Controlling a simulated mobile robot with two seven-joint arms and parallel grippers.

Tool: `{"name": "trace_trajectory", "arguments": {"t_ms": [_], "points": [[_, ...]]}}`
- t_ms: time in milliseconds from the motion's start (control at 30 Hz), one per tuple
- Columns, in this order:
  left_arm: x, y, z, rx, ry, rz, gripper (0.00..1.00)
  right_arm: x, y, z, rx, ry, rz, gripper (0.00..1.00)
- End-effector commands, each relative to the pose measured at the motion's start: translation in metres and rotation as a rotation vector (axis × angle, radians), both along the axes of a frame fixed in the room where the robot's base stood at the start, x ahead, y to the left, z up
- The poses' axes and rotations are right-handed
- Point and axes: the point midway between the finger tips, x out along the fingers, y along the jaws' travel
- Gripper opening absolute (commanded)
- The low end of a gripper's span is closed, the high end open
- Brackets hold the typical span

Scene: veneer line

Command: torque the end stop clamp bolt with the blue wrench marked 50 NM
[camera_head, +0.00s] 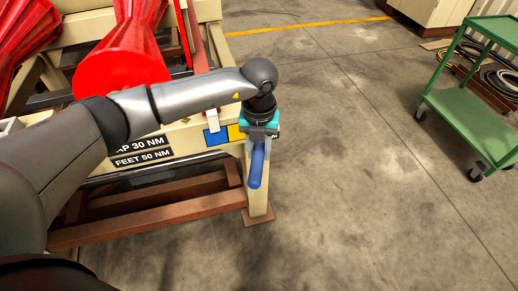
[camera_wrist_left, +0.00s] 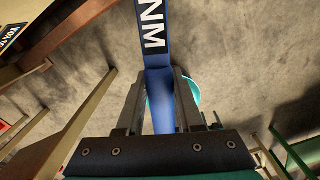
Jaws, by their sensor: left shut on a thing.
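My left gripper (camera_head: 260,136) is at the end of the beige frame, beside its corner post. It is shut on the blue wrench (camera_head: 256,168), whose rounded blue end hangs below the jaws in the head view. In the left wrist view the wrench (camera_wrist_left: 154,35) runs up from between the fingers of my gripper (camera_wrist_left: 159,100). A teal round shape (camera_wrist_left: 193,95) shows behind the right finger. I cannot make out the end stop clamp bolt. My right gripper is not in view.
The beige frame carries signs, "AP 30 NM" partly covered and "FEET 50 NM" (camera_head: 143,157). Red fluted parts (camera_head: 122,68) lie on it behind my arm. A rusty lower beam (camera_head: 150,222) runs along the front. A green cart (camera_head: 470,115) stands right, with open concrete floor between.

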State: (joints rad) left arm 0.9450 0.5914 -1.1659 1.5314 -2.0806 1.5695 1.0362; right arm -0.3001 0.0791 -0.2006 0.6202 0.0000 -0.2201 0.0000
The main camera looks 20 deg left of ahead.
Motion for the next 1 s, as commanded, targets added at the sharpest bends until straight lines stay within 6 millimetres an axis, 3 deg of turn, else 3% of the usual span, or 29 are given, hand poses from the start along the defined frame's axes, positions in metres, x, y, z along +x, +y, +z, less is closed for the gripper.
{"name": "trace_trajectory", "arguments": {"t_ms": [1000], "points": [[0.001, 0.0, -0.016, -0.001, -0.002, -0.002, 0.0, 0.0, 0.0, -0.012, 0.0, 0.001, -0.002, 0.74]]}}
